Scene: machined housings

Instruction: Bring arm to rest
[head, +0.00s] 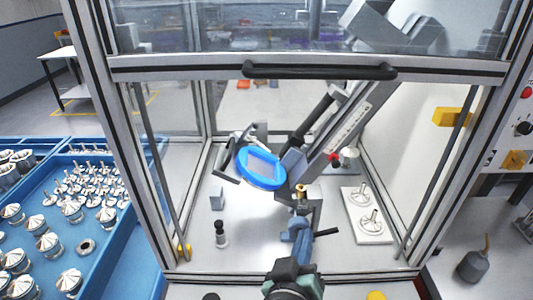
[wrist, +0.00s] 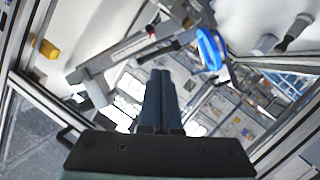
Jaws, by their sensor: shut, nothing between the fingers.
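My gripper (head: 299,226) reaches from the bottom middle of the head view through the front opening of a framed machine enclosure. In the wrist view its two dark blue fingers (wrist: 160,84) lie together with nothing between them. In the head view the fingers are in front of a machine fixture with a brass-coloured tip (head: 301,189). I cannot tell whether they touch it.
The enclosure has a black handle bar (head: 320,71) above the opening and upright metal posts at both sides. A tilted machine column with a blue ring (head: 262,182) stands inside. A white plate (head: 366,232) bears metal parts. Blue trays (head: 110,245) of machined parts stand left.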

